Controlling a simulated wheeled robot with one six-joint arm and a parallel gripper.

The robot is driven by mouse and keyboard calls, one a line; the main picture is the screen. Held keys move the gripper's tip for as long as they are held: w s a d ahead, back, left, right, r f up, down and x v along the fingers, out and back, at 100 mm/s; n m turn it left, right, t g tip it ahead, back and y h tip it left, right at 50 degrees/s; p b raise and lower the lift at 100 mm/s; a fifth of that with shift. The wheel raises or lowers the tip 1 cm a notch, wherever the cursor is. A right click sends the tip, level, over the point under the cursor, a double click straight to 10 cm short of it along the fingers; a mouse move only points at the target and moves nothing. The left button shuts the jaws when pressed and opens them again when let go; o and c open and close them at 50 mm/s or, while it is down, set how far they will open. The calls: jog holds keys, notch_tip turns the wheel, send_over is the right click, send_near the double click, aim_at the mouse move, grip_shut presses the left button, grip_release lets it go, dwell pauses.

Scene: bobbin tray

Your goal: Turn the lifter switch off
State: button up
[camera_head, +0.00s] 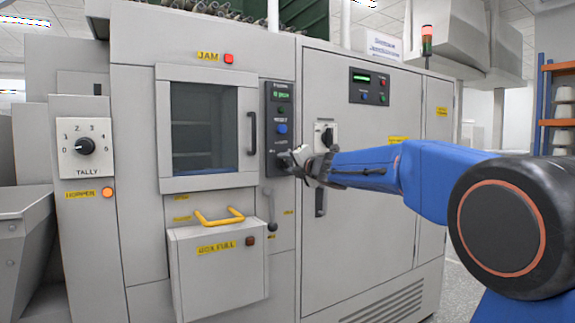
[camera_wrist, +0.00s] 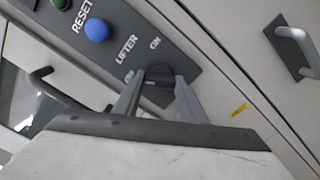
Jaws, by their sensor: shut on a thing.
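The lifter switch (camera_wrist: 160,73) is a black knob low on a dark control panel (camera_wrist: 121,36), between the words OFF and ON. Which word it points to is hard to tell in the wrist view. My gripper (camera_wrist: 157,84) has one finger on each side of the knob and is shut on it. In the head view my gripper (camera_head: 291,160) is at the bottom of the same dark panel (camera_head: 279,97), and it hides the switch there.
A blue RESET button (camera_wrist: 97,30) is above the switch on the panel. A window door (camera_head: 205,130) is left of the panel, and a lever with a dark knob (camera_head: 272,226) is below it. A large cabinet door (camera_head: 350,235) with a handle is to the right.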

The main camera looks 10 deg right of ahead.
jog(key=shift+f+n, duration=0.1)
jog(key=shift+n, duration=0.7)
jog(key=o, duration=1.1)
jog(key=shift+c, duration=0.2)
jog(key=shift+s, duration=0.15)
jog(key=shift+s+d, duration=0.1)
jog(key=shift+s, duration=0.15)
jog(key=v, duration=1.6)
jog(key=shift+s, duration=0.35)
jog(key=shift+d, duration=0.1)
